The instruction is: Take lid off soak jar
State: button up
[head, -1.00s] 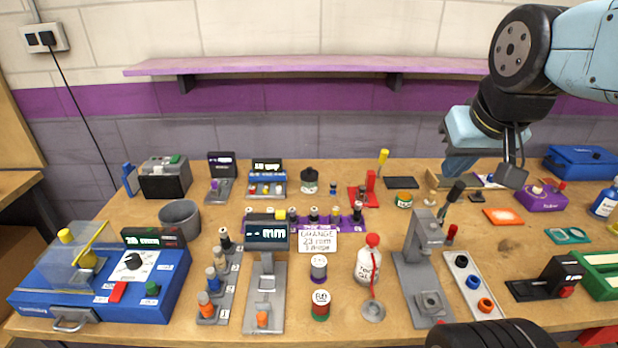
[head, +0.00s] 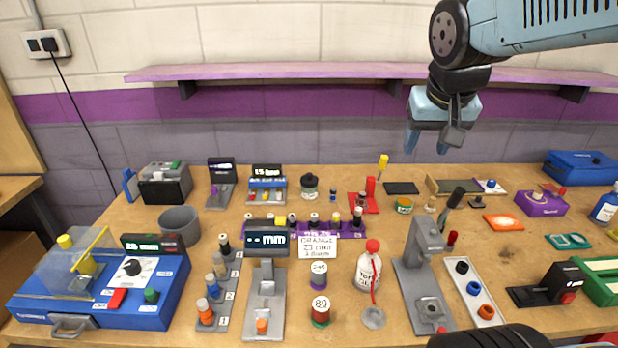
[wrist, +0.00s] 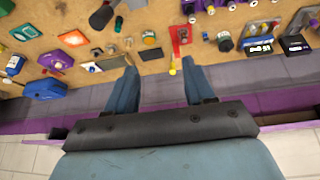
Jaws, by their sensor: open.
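A small glass jar (head: 310,190) with a dark knobbed lid (head: 309,179), which looks like the soak jar, stands at the back middle of the bench. The lid is on it. It also appears in the wrist view, as a dark round jar (wrist: 225,42) beyond the fingers and to the right. My gripper (head: 427,143) is open and empty, fingers down, high over the back of the bench and to the right of the jar. Its two blue fingers also show in the wrist view (wrist: 160,70), with nothing between them.
A red stand (head: 370,190) and an upright yellow-topped tool (head: 383,163) stand between the jar and my gripper's side. A wall shelf (head: 300,71) runs behind. A display block (head: 267,172) is left of the jar. Bench front is crowded.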

jog(key=o, duration=0.6)
jog(key=shift+m+h, duration=0.3)
jog(key=w+a, duration=0.1)
jog(key=w, duration=0.1)
jog(key=w+a, duration=0.1)
jog(key=w, duration=0.2)
jog(key=w+a, duration=0.1)
jog(key=w, duration=0.1)
jog(key=shift+w+a+f, duration=0.2)
jog(key=shift+w+f, duration=0.2)
jog(key=shift+o, duration=0.3)
jog(key=w+a+f, duration=0.2)
jog(key=w+a, duration=0.2)
jog(key=w, duration=0.3)
jog(key=shift+a+f+g, duration=0.2)
jog(key=shift+a+g, duration=0.05)
jog(key=shift+g, duration=0.05)
jog(key=m, duration=0.2)
send_near(309, 174)
jog(key=x, duration=1)
jog(key=shift+w+f, duration=0.1)
